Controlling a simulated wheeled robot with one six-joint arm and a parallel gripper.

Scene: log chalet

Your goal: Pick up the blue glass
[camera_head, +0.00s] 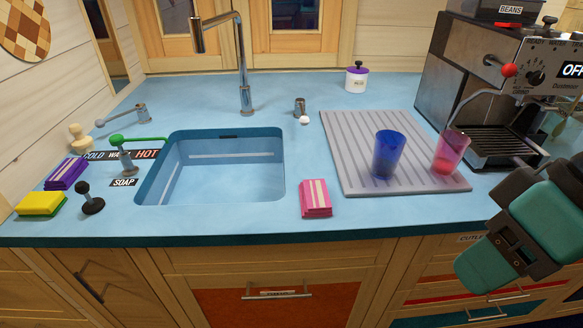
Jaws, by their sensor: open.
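The blue glass (387,155) stands upright on the grey ribbed draining mat (352,143), right of the sink. A pink glass (450,151) stands close to its right on the same mat. My arm reaches in from the right edge with teal and black parts. My gripper (484,262) is at the lower right, in front of the counter edge, apart from both glasses. It holds nothing that I can see. Its fingertips are hard to make out at this angle.
A coffee machine (465,77) stands right of the mat. The blue sink (210,168) with its tall tap (242,62) lies left. A pink sponge (315,197) sits by the front edge. A purple-lidded jar (356,80) stands behind. Counter between sink and mat is mostly clear.

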